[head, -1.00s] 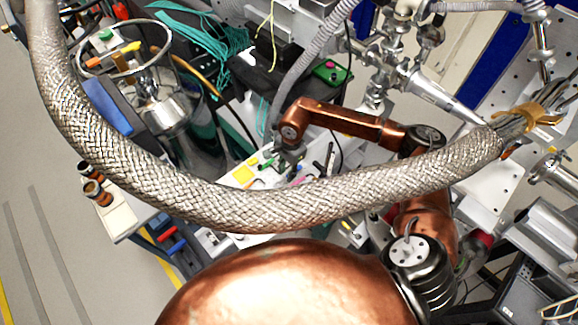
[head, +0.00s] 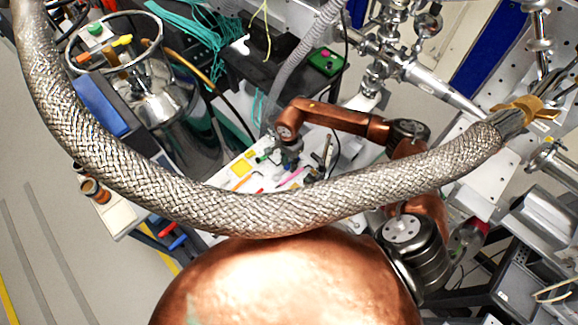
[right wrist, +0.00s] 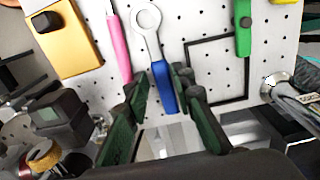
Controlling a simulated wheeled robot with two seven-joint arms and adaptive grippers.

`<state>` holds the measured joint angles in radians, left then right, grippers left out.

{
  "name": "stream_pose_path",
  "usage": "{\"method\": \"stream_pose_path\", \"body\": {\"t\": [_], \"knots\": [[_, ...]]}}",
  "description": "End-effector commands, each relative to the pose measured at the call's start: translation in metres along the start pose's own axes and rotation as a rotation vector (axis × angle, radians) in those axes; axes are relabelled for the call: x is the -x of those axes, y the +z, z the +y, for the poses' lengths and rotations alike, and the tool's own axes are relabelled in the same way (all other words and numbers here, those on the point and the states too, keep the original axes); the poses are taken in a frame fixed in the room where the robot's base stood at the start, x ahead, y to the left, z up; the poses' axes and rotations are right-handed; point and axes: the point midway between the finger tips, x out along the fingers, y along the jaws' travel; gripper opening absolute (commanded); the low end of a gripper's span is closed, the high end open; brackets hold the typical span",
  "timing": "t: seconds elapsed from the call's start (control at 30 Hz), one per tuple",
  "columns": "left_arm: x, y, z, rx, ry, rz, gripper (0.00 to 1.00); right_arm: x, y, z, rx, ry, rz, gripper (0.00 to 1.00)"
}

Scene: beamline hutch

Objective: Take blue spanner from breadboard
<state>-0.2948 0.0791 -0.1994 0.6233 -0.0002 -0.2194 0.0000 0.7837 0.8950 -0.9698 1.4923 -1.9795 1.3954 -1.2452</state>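The blue spanner, with a pale ring head and a blue handle (right wrist: 163,85), lies against the white perforated breadboard (right wrist: 190,25) in the right wrist view. My right gripper (right wrist: 162,82) is open there, its two dark green fingers on either side of the lower blue handle. Gaps show between handle and fingers; the exact height between them is unclear. In the head view my right gripper (head: 287,158) is over the breadboard (head: 258,183), and I cannot make out the spanner there. My left gripper is not in view.
Beside the spanner are a pink-handled tool (right wrist: 119,45), a yellow block (right wrist: 70,38) and a green tool (right wrist: 243,30). A black square outline (right wrist: 217,97) marks the board to the right. A thick braided hose (head: 250,210) crosses the head view and hides part of the bench.

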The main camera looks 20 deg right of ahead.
Motion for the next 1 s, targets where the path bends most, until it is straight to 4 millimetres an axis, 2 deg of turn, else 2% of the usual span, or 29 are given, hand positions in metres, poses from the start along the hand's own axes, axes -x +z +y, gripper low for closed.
{"method": "stream_pose_path", "body": {"t": [0.03, 0.13, 0.4, 0.6, 0.87, 1.0], "knots": [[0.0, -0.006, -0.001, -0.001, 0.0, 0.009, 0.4, 0.0, 0.0, -0.001, 0.001, 0.0, 0.0, 0.23], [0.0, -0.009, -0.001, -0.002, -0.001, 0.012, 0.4, 0.0, 0.001, -0.001, 0.002, -0.001, 0.0, 0.19], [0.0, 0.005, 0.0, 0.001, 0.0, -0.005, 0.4, 0.001, 0.001, -0.001, 0.002, -0.001, -0.001, 0.0], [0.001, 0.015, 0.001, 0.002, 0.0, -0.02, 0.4, 0.001, 0.001, -0.001, 0.002, -0.001, -0.001, 0.0], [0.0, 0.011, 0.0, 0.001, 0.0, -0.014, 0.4, 0.002, 0.001, -0.001, 0.002, -0.002, 0.0, 0.0], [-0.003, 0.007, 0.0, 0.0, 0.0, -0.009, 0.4, 0.01, 0.0, -0.002, 0.002, -0.003, 0.0, 0.0]]}}
